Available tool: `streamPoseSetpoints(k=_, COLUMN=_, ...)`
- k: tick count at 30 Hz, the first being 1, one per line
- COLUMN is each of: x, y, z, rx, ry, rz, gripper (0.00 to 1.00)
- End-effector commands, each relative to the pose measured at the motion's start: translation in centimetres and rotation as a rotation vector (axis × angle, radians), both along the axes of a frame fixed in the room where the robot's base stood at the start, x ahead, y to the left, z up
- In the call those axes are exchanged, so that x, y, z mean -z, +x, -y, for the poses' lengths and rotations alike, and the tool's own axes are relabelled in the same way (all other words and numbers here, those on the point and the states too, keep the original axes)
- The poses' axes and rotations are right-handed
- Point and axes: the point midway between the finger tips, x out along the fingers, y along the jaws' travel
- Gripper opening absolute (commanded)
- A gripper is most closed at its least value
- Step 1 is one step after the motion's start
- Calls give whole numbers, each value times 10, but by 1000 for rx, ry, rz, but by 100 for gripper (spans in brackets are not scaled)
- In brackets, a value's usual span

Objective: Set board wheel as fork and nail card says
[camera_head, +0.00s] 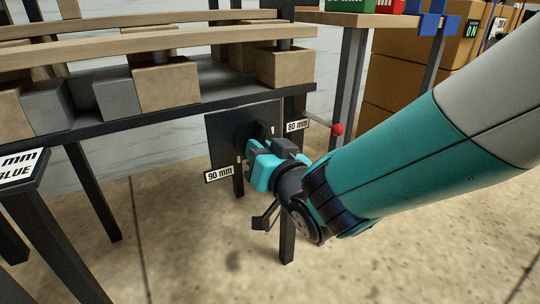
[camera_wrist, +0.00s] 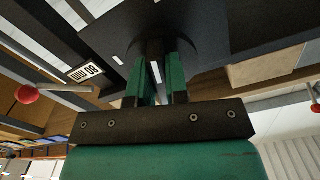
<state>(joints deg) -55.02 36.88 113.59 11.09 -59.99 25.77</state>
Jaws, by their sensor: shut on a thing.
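The board wheel (camera_head: 247,131) is a dark round knob on a black panel (camera_head: 222,127) under the bench frame. A white-lettered "90 mm" plate (camera_head: 219,174) sits at the panel's lower left and an "80 mm" plate (camera_head: 297,126) at its right. My gripper (camera_head: 262,160) is shut on the wheel and hides much of it. In the wrist view its teal fingers (camera_wrist: 162,85) close around the dark wheel (camera_wrist: 154,46), with pale marks on the panel around it. I cannot make out a fork and nail card.
A red ball-ended lever (camera_head: 337,129) sticks out right of the panel. Wooden blocks (camera_head: 167,82) and planks lie on the dark bench above. A sign reading "mm BLUE" (camera_head: 20,164) stands at left. Cardboard boxes (camera_head: 395,75) are stacked behind at right.

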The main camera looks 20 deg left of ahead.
Motion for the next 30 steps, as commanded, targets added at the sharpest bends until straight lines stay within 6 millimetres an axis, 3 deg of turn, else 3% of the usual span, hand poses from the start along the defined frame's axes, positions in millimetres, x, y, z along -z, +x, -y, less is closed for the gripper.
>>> streamPoseSetpoints(k=20, x=-2, y=-3, z=-4, rx=-7, ry=49, rz=-53, gripper=0)
streamPoseSetpoints(k=21, x=-2, y=-3, z=-4, rx=-7, ry=49, rz=-53, gripper=17)
streamPoseSetpoints(k=24, x=-1, y=-2, z=-3, rx=-5, ry=48, rz=-52, gripper=40)
streamPoseSetpoints(k=30, x=-1, y=-1, z=-1, rx=-1, ry=46, rz=-52, gripper=40)
